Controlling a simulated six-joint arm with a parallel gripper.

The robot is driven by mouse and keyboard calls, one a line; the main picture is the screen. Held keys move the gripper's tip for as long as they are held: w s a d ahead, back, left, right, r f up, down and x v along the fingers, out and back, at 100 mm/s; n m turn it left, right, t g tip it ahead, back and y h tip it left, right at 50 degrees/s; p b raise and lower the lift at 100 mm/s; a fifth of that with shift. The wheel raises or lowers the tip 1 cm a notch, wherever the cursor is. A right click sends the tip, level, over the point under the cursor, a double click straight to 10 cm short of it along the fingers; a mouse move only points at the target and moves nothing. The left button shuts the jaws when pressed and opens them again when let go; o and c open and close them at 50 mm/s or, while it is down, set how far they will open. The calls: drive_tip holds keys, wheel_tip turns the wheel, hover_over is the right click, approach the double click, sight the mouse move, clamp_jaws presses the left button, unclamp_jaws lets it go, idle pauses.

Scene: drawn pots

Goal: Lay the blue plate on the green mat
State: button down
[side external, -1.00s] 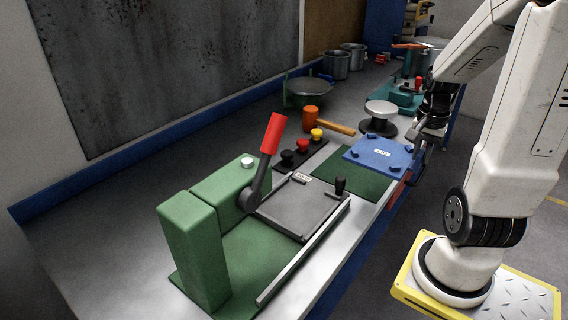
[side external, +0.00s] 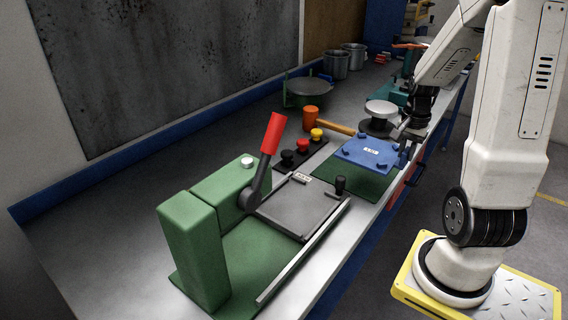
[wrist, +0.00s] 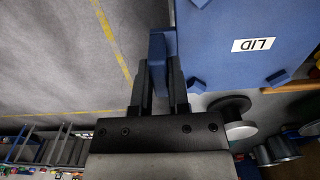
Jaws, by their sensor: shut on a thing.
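The blue plate (side external: 375,158) is a flat square with raised corner blocks and a white label, which reads LID in the wrist view (wrist: 225,60). It is over the back part of the green mat (side external: 365,184), whose front part shows bare. I cannot tell whether a gap is left between them. My gripper (side external: 405,148) is at the plate's right edge. In the wrist view my gripper (wrist: 160,72) is shut on a blue tab at the plate's edge, one dark finger on each side. The mat is not visible in the wrist view.
A green press with a red lever (side external: 268,150) and a grey sliding plate (side external: 300,205) stand in front of the mat. A button strip (side external: 302,150), an orange mallet (side external: 312,115) and a round silver-topped stand (side external: 380,112) are close behind and left.

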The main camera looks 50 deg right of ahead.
drive_tip(key=shift+w+d+f, duration=0.9)
drive_tip(key=shift+w+f, duration=0.05)
drive_tip(key=shift+f, duration=0.15)
drive_tip(key=shift+w+d+f, duration=0.85)
drive_tip(key=shift+w+f, duration=0.1)
drive_tip(key=shift+f, duration=0.2)
drive_tip(key=shift+w+d+f, duration=0.9)
drive_tip(key=shift+w+f, duration=0.05)
drive_tip(key=shift+f, duration=0.15)
drive_tip(key=shift+w+d+f, duration=0.1)
drive_tip(key=shift+f, duration=0.1)
drive_tip(key=shift+w+f, duration=0.1)
drive_tip(key=shift+f, duration=1.55)
drive_tip(key=shift+f, duration=0.15)
drive_tip(key=c, duration=0.6)
unclamp_jaws()
